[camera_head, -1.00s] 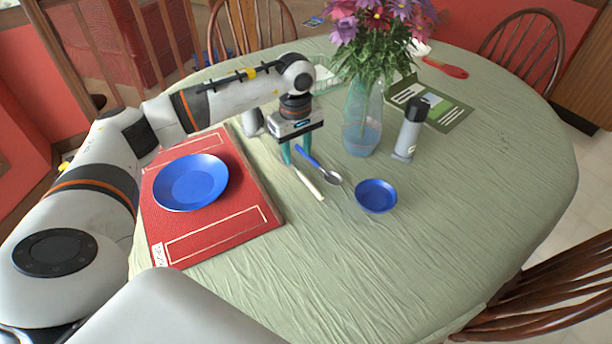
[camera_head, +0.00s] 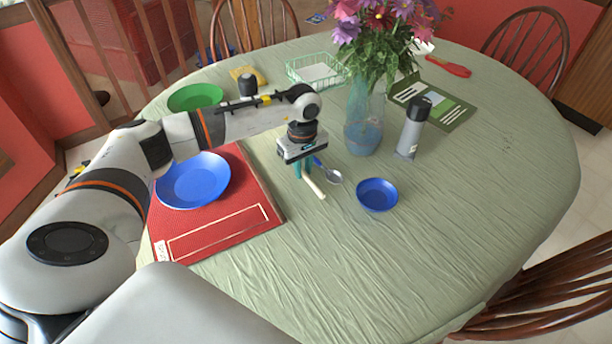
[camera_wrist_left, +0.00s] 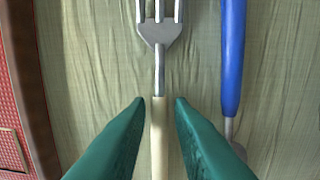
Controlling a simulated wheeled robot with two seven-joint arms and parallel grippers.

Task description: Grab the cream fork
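The cream fork (camera_wrist_left: 159,120) lies on the tablecloth, with its metal tines at the top of the left wrist view. In the head view its cream handle (camera_head: 314,187) shows below my left gripper, and the tines are hidden. My left gripper (camera_head: 304,173) points down over the fork. In the left wrist view its two green fingers (camera_wrist_left: 160,102) stand either side of the cream handle, with a small gap on each side. The fingers look open. I cannot tell their exact height. My right gripper is not in view.
A blue-handled spoon (camera_wrist_left: 233,60) lies close beside the fork. A blue bowl (camera_head: 377,195), a flower vase (camera_head: 364,135) and a grey bottle (camera_head: 411,130) stand to the right. A blue plate (camera_head: 193,180) rests on a red board (camera_head: 235,222) to the left. The front right tablecloth is clear.

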